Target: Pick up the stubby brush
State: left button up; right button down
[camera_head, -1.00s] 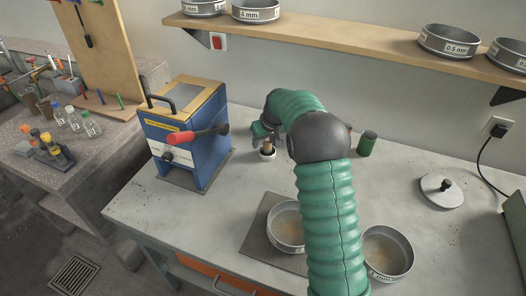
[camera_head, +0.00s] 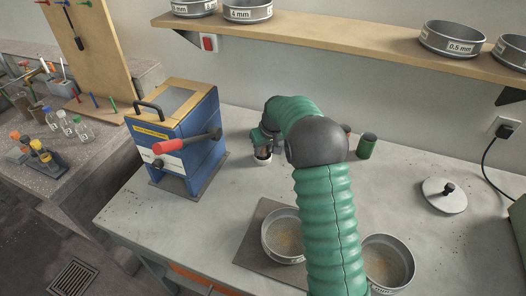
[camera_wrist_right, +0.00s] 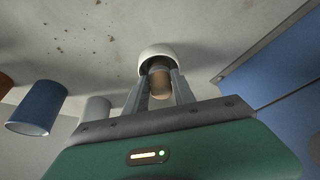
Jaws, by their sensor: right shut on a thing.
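The stubby brush (camera_wrist_right: 160,84) shows as a tan wooden handle between the two grey fingers in the right wrist view. Its other end is inside a small white cup (camera_wrist_right: 158,53). My right gripper (camera_wrist_right: 160,90) is shut on the handle. In the head view the right gripper (camera_head: 262,138) is low over the white cup (camera_head: 262,159), right of the blue machine, and it hides most of the brush. The brush's bristles cannot be made out. My left gripper is not in view.
The blue machine (camera_head: 178,140) with a red-gripped lever (camera_head: 176,144) stands close left of the gripper. A green cylinder (camera_head: 366,146) stands right of my arm. Two sieves (camera_head: 284,238) (camera_head: 388,262) lie at the front. A lid (camera_head: 444,195) lies right. A shelf (camera_head: 350,37) runs above.

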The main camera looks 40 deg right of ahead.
aim_at(263, 150)
jog(key=r, duration=0.4)
jog(key=shift+a, duration=0.3)
jog(key=s+a+r, duration=0.1)
jog(key=s+a, duration=0.9)
jog(key=a, duration=0.2)
